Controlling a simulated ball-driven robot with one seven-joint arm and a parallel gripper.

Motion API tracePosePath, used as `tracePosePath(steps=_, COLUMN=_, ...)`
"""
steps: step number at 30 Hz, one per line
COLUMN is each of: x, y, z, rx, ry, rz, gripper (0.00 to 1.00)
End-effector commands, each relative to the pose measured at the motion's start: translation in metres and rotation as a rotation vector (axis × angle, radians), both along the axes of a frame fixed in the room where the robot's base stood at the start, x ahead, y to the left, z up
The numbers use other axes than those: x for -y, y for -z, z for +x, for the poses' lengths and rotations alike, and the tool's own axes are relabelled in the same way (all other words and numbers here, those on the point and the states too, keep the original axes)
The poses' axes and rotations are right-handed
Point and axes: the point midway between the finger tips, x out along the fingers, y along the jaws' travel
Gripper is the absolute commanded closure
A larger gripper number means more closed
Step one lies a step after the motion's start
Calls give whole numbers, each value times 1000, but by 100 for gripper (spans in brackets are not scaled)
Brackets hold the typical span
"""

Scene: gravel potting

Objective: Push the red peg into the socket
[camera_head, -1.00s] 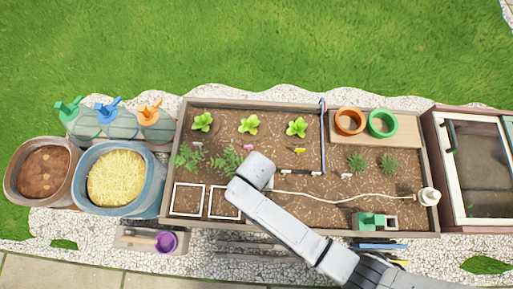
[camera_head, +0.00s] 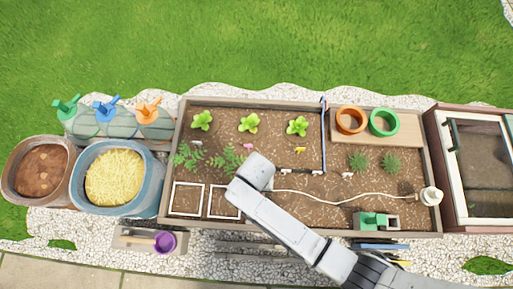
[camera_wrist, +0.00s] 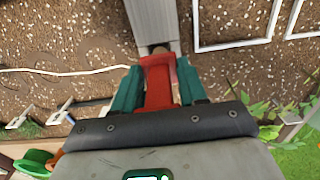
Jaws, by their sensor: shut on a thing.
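In the wrist view my gripper (camera_wrist: 158,76) is shut on the red peg (camera_wrist: 159,88), its green fingers pressing on both sides. The peg's broad red head shows just past the fingertips. A grey beam (camera_wrist: 152,22) runs from the top edge down to the peg's head, with a small brown patch where they meet. The socket cannot be made out clearly, and I cannot tell how deep the peg sits. In the head view my arm hides the gripper and the peg.
White square frames (camera_head: 187,198) lie in the soil bed (camera_head: 230,131) beside my arm. A white hose (camera_head: 345,201) runs right across the soil. Leafy plants (camera_head: 226,160) stand close behind my gripper. A green-and-grey block (camera_head: 371,222) stands at the bed's front right.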

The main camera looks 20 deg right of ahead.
Motion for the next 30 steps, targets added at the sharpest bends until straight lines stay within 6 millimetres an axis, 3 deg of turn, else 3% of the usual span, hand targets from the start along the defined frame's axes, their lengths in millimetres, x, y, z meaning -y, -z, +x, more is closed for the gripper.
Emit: tracePosePath(steps=30, x=0, y=24, z=0, rx=0, ry=0, rz=0, gripper=80)
